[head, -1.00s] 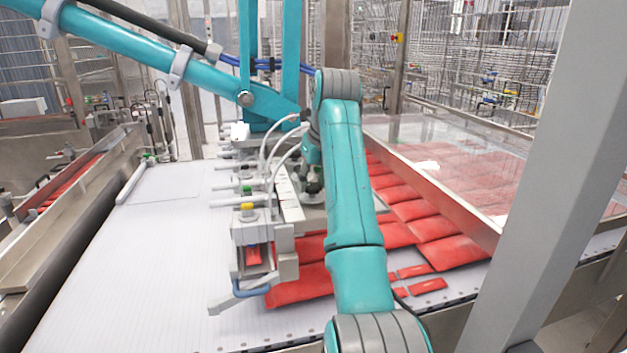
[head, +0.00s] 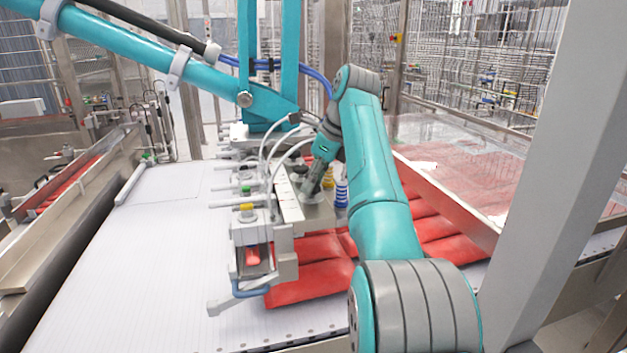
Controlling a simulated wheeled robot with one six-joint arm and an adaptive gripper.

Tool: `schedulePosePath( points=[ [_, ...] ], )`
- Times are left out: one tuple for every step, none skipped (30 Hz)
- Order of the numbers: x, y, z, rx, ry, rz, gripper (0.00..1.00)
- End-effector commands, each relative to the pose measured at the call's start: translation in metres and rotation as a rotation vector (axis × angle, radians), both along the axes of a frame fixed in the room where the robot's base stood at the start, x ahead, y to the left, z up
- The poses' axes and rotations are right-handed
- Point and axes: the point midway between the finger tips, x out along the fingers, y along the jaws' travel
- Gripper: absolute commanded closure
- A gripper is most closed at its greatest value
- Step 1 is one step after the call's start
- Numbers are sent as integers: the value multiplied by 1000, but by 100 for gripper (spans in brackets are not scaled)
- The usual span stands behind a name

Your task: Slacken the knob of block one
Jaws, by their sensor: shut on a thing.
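The vacuum picker's row of blocks (head: 288,195) hangs over the white belt, with small coloured caps on its left side. One cap is yellow (head: 247,207) and another green (head: 246,189). My gripper (head: 311,192) points down and left, just right of the row, above the grey plate. It is shut on a small part there, which looks like a knob. The fingers hide most of that part, and I cannot tell which block it belongs to. A blue ribbed suction cup (head: 341,194) shows right of the gripper.
Red pouches (head: 315,285) lie under and right of the picker. A teal picker arm (head: 150,50) and hoses come in from above left. A clear guard (head: 470,165) stands at right, a grey post (head: 540,170) nearer. The white belt (head: 140,260) at left is clear.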

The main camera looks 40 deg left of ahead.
Motion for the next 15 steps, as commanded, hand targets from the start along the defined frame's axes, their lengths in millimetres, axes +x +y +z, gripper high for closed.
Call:
schedulePosePath(
  points=[
    [0,0,0,-1,2,18,92],
    [0,0,0,-1,1,28,92],
    [0,0,0,-1,1,42,92],
    [0,0,0,-1,0,49,92],
    [1,0,0,-1,1,57,92],
    [1,0,0,-1,0,66,92],
    [1,0,0,-1,0,72,92],
    [1,0,-1,-1,0,77,92],
    [1,0,-1,-1,1,83,92],
    [1,0,-1,-1,1,87,92],
    [1,0,0,-1,0,90,92],
    [1,0,0,-1,0,92,92],
    [1,0,0,-1,0,94,92],
    [1,0,0,-1,0,95,92],
    [1,0,0,-1,0,96,92]
  ],
)
